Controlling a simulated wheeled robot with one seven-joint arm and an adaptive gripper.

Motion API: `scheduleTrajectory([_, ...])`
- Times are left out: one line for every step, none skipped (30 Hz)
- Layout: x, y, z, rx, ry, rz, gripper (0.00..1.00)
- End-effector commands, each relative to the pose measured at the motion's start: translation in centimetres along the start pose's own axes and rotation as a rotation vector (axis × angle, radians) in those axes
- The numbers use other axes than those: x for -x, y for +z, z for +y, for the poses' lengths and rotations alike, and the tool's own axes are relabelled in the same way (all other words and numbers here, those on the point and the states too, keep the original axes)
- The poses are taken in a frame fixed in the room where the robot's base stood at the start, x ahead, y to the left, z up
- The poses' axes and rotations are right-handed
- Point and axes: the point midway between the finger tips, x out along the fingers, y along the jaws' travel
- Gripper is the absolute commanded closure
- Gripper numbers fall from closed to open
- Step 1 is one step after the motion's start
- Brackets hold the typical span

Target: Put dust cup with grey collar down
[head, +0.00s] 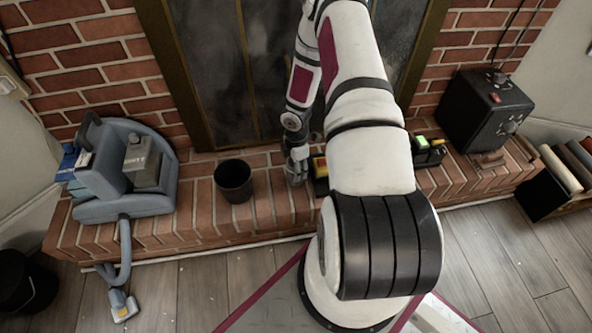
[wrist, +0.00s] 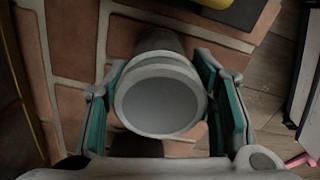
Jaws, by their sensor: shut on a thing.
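The dust cup with grey collar (wrist: 160,98) is between the two fingers of my gripper (wrist: 163,100) in the wrist view. Its round, pale grey end faces the camera, and a darker body extends beyond it. The fingers, with green pads, are shut on its sides. In the head view my gripper (head: 296,164) is low over the brick hearth (head: 272,208), right of a black bin. The cup is hard to make out there, and I cannot tell whether its base touches the bricks.
The black bin (head: 234,182) stands left of my gripper. A yellow-and-black object (head: 320,176) is close on its right, partly behind my arm. A blue-grey vacuum cleaner (head: 122,170) sits at the hearth's left, and a black box (head: 484,110) at its right. Bare brick shows along the front.

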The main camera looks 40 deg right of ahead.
Motion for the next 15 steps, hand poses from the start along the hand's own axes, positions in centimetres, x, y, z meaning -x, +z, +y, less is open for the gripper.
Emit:
scheduleTrajectory([-0.58,0.02,0.04,0.0,0.001,0.0,0.78])
scheduleTrajectory([-0.63,0.02,0.04,0.0,0.001,0.0,0.78])
scheduleTrajectory([-0.6,0.03,0.05,0.0,0.001,0.0,0.78])
scheduleTrajectory([-0.54,0.03,0.05,0.0,0.002,0.0,0.78])
scheduleTrajectory([-0.49,0.03,0.05,0.0,0.002,0.0,0.78])
scheduleTrajectory([-0.46,0.03,0.05,0.0,0.002,0.0,0.78])
scheduleTrajectory([-0.46,0.02,0.05,0.0,0.002,0.0,0.78])
scheduleTrajectory([-0.45,0.02,0.05,0.0,0.002,0.0,0.78])
scheduleTrajectory([-0.49,0.02,0.04,0.0,0.001,0.0,0.78])
scheduleTrajectory([-0.56,0.02,0.04,0.0,0.001,0.0,0.78])
scheduleTrajectory([-0.66,0.02,0.03,0.0,0.001,0.0,0.78])
scheduleTrajectory([-0.79,0.01,0.03,0.0,0.001,0.0,0.78])
scheduleTrajectory([-0.73,0.02,0.02,0.0,0.001,0.0,0.42])
scheduleTrajectory([-0.7,0.02,0.02,0.0,0.001,0.0,0.36])
scheduleTrajectory([-0.7,0.02,0.02,0.0,0.001,0.0,0.29])
